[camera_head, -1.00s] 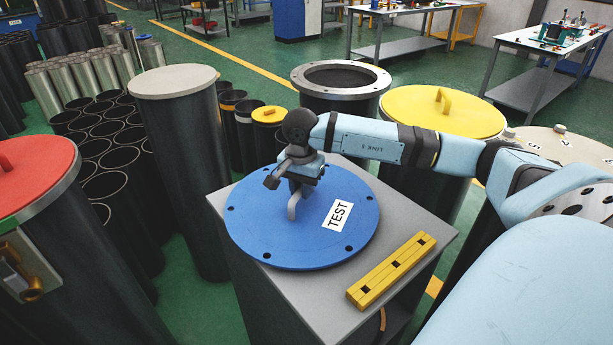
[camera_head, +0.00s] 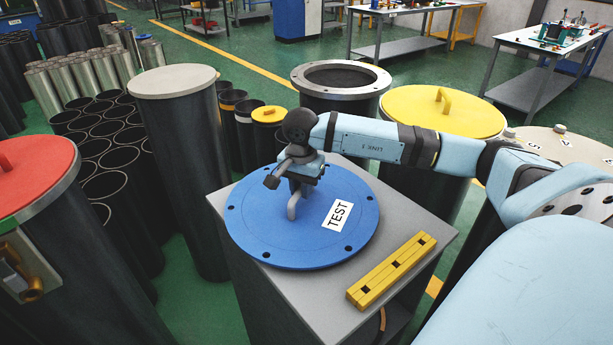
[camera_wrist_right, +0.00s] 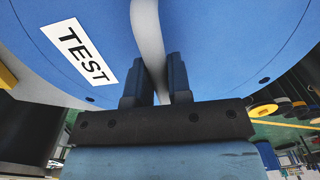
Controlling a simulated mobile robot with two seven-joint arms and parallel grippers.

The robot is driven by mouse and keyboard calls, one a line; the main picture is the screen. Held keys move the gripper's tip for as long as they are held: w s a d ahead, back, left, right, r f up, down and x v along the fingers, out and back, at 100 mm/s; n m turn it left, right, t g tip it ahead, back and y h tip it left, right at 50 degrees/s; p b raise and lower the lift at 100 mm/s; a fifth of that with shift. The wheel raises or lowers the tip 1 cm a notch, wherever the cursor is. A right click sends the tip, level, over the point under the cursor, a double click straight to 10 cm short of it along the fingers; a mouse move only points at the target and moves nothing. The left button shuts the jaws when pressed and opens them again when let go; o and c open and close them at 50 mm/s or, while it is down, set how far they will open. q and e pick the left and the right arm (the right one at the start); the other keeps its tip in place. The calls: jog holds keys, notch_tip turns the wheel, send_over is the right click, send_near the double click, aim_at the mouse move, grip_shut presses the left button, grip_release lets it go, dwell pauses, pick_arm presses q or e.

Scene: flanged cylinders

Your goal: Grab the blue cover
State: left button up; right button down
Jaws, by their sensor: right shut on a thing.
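The blue cover (camera_head: 300,245) is a round flat disc with bolt holes, a white TEST label and a grey curved handle (camera_head: 294,206). It lies on the grey top of a square stand. My right gripper (camera_head: 293,190) is over the cover's middle, its fingers shut on the handle. In the right wrist view the two dark fingers (camera_wrist_right: 158,85) stand on both sides of the grey handle (camera_wrist_right: 148,40), with the blue cover (camera_wrist_right: 215,55) behind. I cannot see any gap between cover and stand. My left gripper is not in view.
The stand (camera_head: 440,235) also bears a yellow slotted bar (camera_head: 391,271) at its front right. An open flanged cylinder (camera_head: 341,78) stands behind. Capped cylinders with yellow (camera_head: 420,110), red (camera_head: 30,175) and pale (camera_head: 172,82) lids stand around. My right arm crosses the right side.

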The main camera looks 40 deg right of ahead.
jog(key=shift+r, duration=0.25)
jog(key=shift+r+p, duration=0.8)
jog(key=shift+r, duration=1.05)
jog(key=shift+f, duration=0.1)
